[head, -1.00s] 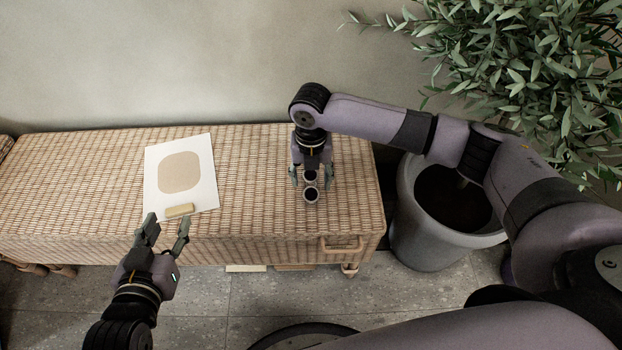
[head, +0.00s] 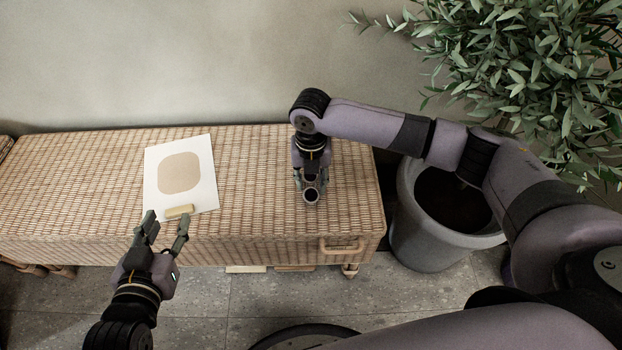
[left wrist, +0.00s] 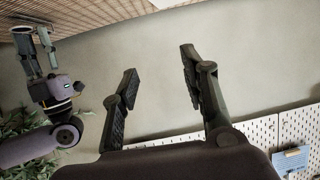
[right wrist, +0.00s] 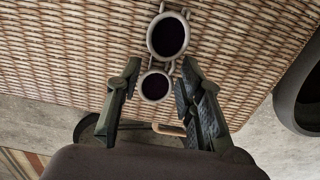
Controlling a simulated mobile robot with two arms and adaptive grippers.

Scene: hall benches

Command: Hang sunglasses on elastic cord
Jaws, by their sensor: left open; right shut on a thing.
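The sunglasses (head: 311,196) have round pale frames and dark lenses. They are on the right part of the wicker bench (head: 250,165), beneath my right gripper (head: 311,181). In the right wrist view the sunglasses (right wrist: 168,37) sit between and beyond the fingers of my right gripper (right wrist: 160,72), which is shut on them. They also show small at the upper left of the left wrist view (left wrist: 22,32). My left gripper (head: 166,228) is open and empty, in front of the bench's front edge. I cannot make out an elastic cord in any view.
A white sheet with a beige rounded shape (head: 205,160) lies on the bench's left half, with a small tan block (head: 180,210) at its front edge. A grey planter (head: 430,250) with a leafy plant stands right of the bench. A white pegboard (left wrist: 300,130) shows in the left wrist view.

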